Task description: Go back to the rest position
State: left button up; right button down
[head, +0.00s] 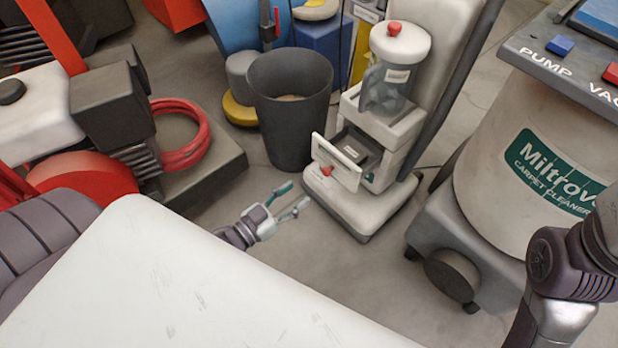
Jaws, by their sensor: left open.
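My left gripper (290,199) is in the middle of the head view, past the far edge of the white surface in front of me. Its teal-tipped fingers are apart with nothing between them. It is over the floor, in front of the dark bin and to the left of the white upright machine (352,208). Part of my right arm shows at the right edge, but its gripper is out of the picture.
A dark bin (290,125) stands behind my left gripper. A red-and-white machine with a coiled red hose (185,150) is at left. A large carpet cleaner (490,190) stands at right, near my right arm. Bare concrete floor (375,268) shows between them.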

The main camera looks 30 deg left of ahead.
pick_arm(q)
jog(key=shift+v, duration=1.15)
